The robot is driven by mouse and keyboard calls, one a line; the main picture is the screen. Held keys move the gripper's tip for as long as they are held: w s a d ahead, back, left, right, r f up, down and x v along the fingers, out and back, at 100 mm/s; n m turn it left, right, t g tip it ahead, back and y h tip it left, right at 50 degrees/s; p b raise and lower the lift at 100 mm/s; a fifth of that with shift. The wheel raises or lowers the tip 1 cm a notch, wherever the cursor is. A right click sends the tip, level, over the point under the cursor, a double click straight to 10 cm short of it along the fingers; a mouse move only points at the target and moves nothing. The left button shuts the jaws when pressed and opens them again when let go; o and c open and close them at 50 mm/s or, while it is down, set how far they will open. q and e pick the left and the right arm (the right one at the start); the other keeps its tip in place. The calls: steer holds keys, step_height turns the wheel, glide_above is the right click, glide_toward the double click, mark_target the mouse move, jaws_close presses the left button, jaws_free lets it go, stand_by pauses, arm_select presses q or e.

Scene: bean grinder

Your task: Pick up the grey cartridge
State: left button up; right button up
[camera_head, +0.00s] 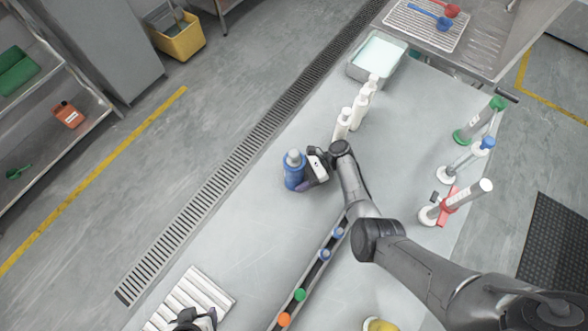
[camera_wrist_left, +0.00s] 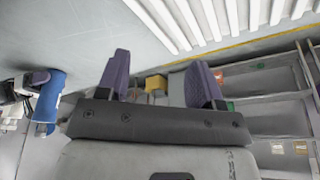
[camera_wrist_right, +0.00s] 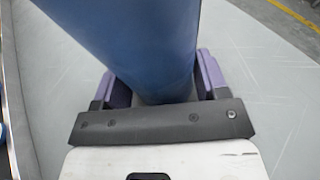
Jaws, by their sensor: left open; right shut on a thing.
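My right gripper (camera_head: 310,170) is shut on a blue bottle-like container (camera_head: 293,178) with a light grey top, near the table's left edge. The blue body fills the space between the fingers in the right wrist view (camera_wrist_right: 140,45). The container also shows at the left of the left wrist view (camera_wrist_left: 49,97). My left gripper (camera_head: 198,319) is open and empty beside the white ribbed rack (camera_head: 190,297); its fingers show apart in the left wrist view (camera_wrist_left: 160,80). I cannot tell for sure which thing is the grey cartridge; a small dark grey piece (camera_head: 434,197) sits near the red-marked stand.
White bottles (camera_head: 342,122) stand behind the blue container, before a shallow tray (camera_head: 378,57). A narrow channel (camera_head: 311,274) with coloured caps crosses the front. Several upright devices (camera_head: 484,187) line the right edge. The table (camera_head: 250,235) is clear left of the channel.

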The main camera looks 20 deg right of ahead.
arm_select(q)
steer(key=w+d+f+m+t+y, duration=0.1)
steer(key=w+d+f+m+t, duration=0.1)
steer(key=w+d+m, duration=0.4)
steer(key=m+t+h, duration=0.4)
steer(key=m+t, duration=0.8)
steer(key=m, duration=1.8)
glide_toward(295, 159)
steer(key=shift+m+h, duration=0.3)
steer(key=x, duration=0.5)
steer(key=shift+w, duration=0.15)
steer(key=shift+x, duration=3.1)
steer(key=shift+a+r, duration=0.1)
steer(key=shift+a, duration=0.05)
